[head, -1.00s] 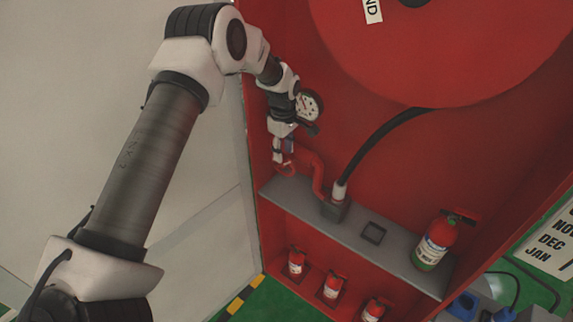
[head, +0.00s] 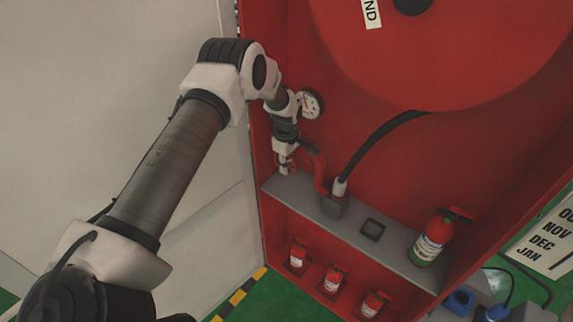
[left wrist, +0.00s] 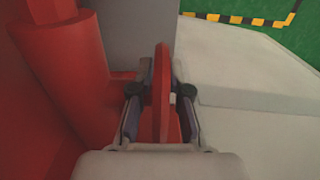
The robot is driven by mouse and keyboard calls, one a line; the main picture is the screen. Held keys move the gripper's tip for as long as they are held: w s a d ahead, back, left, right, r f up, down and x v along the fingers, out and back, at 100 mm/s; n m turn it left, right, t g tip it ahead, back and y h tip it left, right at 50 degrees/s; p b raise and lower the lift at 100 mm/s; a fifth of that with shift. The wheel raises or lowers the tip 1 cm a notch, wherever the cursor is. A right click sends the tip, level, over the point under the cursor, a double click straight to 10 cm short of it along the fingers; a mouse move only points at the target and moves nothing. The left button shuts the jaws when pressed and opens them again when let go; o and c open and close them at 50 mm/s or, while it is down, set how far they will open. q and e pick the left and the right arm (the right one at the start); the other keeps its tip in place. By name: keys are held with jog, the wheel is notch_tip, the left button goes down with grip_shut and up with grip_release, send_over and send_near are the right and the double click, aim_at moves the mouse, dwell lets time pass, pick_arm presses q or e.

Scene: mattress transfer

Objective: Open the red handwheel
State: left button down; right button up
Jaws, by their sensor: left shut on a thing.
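The red handwheel (left wrist: 161,90) shows edge-on in the left wrist view, standing upright between my left gripper's fingers. My left gripper (left wrist: 160,112) is shut on it, one finger on each side. In the head view my left gripper (head: 284,168) is inside the red cabinet, at the red pipe (head: 319,173) just above the grey shelf. There the gripper mostly hides the handwheel. My right gripper is in neither view.
A pressure gauge (head: 311,104) is on the cabinet's back wall. A black hose (head: 374,142) drops from the large red reel (head: 440,50) to the grey shelf (head: 390,248). A fire extinguisher (head: 436,237) stands on the shelf, with smaller ones below. The white panel (head: 100,60) is at left.

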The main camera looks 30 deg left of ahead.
pick_arm(q)
jog(key=shift+y, duration=0.3)
jog(key=shift+f+y+b, duration=0.2)
jog(key=shift+y+b, duration=0.25)
jog(key=shift+y, duration=0.45)
jog(key=y+b, duration=0.2)
jog(key=b, duration=0.2)
jog(key=f+y+b, duration=0.1)
jog(key=y+b, duration=0.1)
jog(key=b, duration=0.3)
jog(key=y+b, duration=0.2)
jog(key=b, duration=0.3)
jog(key=shift+a+f+t, duration=0.35)
jog(key=shift+t, duration=0.05)
jog(key=y+b, duration=0.2)
jog(key=b, duration=0.4)
jog(key=r+y+b, duration=0.1)
jog(key=y+b, duration=0.1)
jog(key=b, duration=0.5)
jog(key=y+b, duration=0.2)
jog(key=b, duration=0.5)
jog(key=shift+a+r+t+y, duration=0.2)
jog(key=shift+a+t+y, duration=0.1)
jog(key=shift+y, duration=0.1)
jog(key=shift+r+y+b, duration=0.3)
jog(key=shift+r+b, duration=0.1)
jog(key=shift+b, duration=0.5)
jog(key=c, duration=1.1)
grip_release()
